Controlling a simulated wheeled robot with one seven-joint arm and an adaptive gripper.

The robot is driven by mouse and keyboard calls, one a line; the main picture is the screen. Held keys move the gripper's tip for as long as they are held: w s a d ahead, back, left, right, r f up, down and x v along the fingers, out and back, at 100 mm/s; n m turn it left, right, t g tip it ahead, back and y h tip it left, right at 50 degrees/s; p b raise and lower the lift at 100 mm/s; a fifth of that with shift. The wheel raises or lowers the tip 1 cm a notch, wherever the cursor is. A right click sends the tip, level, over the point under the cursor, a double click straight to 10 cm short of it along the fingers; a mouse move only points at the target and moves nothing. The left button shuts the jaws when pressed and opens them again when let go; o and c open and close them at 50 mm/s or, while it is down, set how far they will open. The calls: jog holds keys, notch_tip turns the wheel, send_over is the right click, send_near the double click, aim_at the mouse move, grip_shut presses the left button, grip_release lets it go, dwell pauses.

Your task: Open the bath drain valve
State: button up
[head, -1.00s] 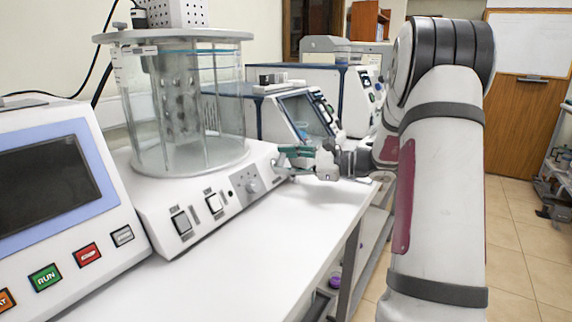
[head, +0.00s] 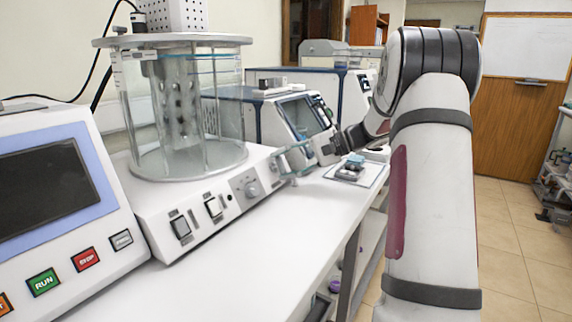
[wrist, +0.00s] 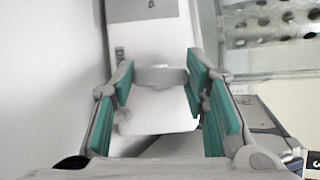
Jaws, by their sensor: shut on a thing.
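The bath is a clear glass cylinder (head: 222,125) on a white base (head: 215,205) with switches and a knob. Its drain valve is at the right end of the base, small and mostly hidden by my gripper (head: 292,162) in the head view. In the wrist view, my gripper (wrist: 160,80) has teal pads on both sides of a grey bar-like valve handle (wrist: 160,77). The handle spans the gap between the pads, and the gripper is shut on it. The handle's exact turn angle is hard to tell.
A controller with coloured buttons (head: 50,200) stands at the left. Blue-and-white instruments (head: 262,112) stand behind the valve. A small tray with items (head: 372,177) lies right of the gripper. The white bench top (head: 270,240) in front is clear.

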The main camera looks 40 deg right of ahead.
jog(key=shift+n+g, duration=0.3)
jog(key=shift+n, duration=0.3)
jog(key=o, duration=1.2)
jog(key=shift+c, duration=0.2)
jog(key=v, duration=1.2)
jog(key=shift+a+r, duration=0.1)
